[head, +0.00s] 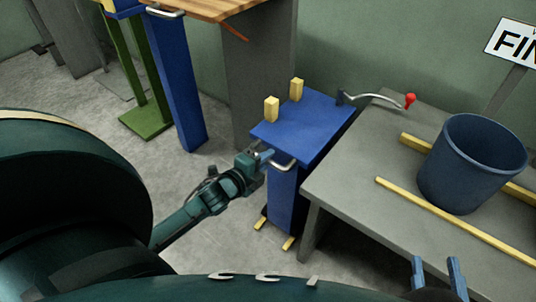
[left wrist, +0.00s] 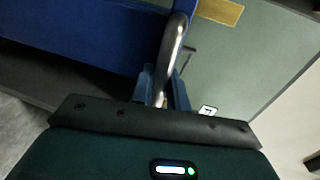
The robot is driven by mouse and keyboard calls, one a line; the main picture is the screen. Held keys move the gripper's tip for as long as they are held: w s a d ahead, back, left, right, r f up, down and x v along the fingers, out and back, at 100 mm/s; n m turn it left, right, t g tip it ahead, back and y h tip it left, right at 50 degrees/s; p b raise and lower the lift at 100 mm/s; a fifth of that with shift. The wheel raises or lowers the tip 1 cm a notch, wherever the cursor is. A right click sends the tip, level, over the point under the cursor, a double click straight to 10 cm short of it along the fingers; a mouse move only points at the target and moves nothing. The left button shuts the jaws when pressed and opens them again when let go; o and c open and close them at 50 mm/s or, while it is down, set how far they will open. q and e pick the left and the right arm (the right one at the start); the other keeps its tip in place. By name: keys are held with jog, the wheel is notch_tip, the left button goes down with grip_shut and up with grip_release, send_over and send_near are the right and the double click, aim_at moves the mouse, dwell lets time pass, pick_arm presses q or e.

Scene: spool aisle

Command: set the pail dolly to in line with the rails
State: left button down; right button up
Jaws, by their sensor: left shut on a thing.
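The pail dolly (head: 320,122) is a blue stand with a flat top, two yellow pegs at its left end and a metal handle (head: 284,166) on its front. It stands against the left end of the grey table. My left gripper (head: 264,160) is shut on the handle, which also shows between the fingers in the left wrist view (left wrist: 172,60). Two yellow rails (head: 450,219) lie on the table, running right from near the dolly. The dolly's top faces their ends; I cannot tell exact alignment. My right gripper (head: 437,273) is open and empty at the lower right.
A blue pail (head: 470,165) stands at the rails on the grey table (head: 345,200). A curved lever with a red knob (head: 410,100) is at the dolly's back corner. A wooden-topped bench (head: 215,8) stands behind left. Grey floor is open left of the dolly.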

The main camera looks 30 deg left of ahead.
pick_arm(q)
jog(key=c, duration=1.8)
grip_release()
jog(key=shift+s+f, duration=0.15)
jog(key=shift+s, duration=0.05)
jog(key=o, duration=0.4)
pick_arm(e)
jog(key=shift+w+r, duration=0.1)
jog(key=shift+r, duration=0.15)
